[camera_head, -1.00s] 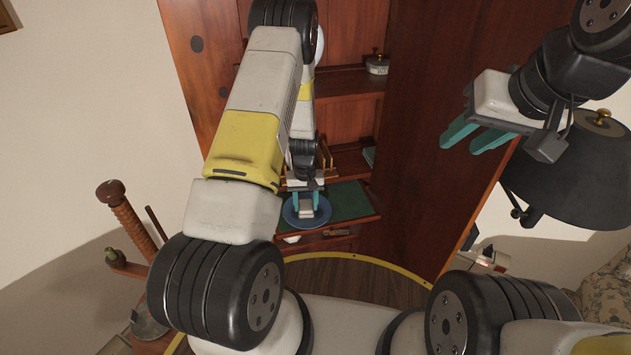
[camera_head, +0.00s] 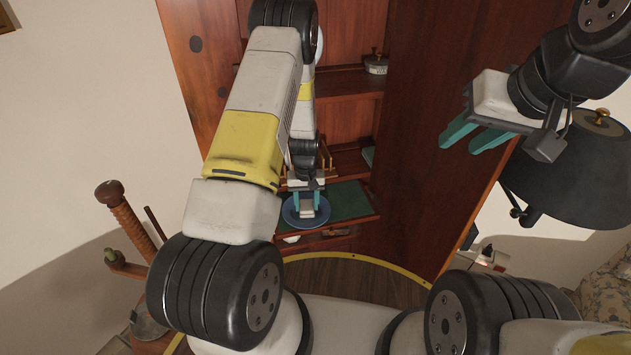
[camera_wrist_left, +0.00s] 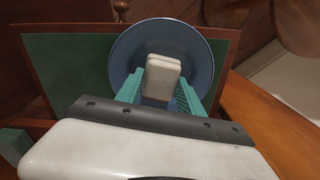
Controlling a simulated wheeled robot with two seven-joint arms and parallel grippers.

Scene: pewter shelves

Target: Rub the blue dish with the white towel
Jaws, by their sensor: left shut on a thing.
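The blue dish (camera_head: 318,221) lies on the green-topped pull-out surface of the shelves, and it fills the upper middle of the left wrist view (camera_wrist_left: 195,48). My left gripper (camera_head: 307,205) is over the dish, shut on the folded white towel (camera_wrist_left: 161,78). The towel is a small pale block between the teal fingers and lies over the dish; whether it touches the dish is hard to tell. My right gripper (camera_head: 478,140) is raised at the right, its teal fingers apart and empty.
The green surface (camera_head: 350,199) has bare room right of the dish. A lidded tin (camera_head: 376,64) stands on a shelf above. A wooden side panel (camera_head: 440,120) rises at the right, with a dark lampshade (camera_head: 580,170) beyond it. A wooden post (camera_head: 130,215) stands at the left.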

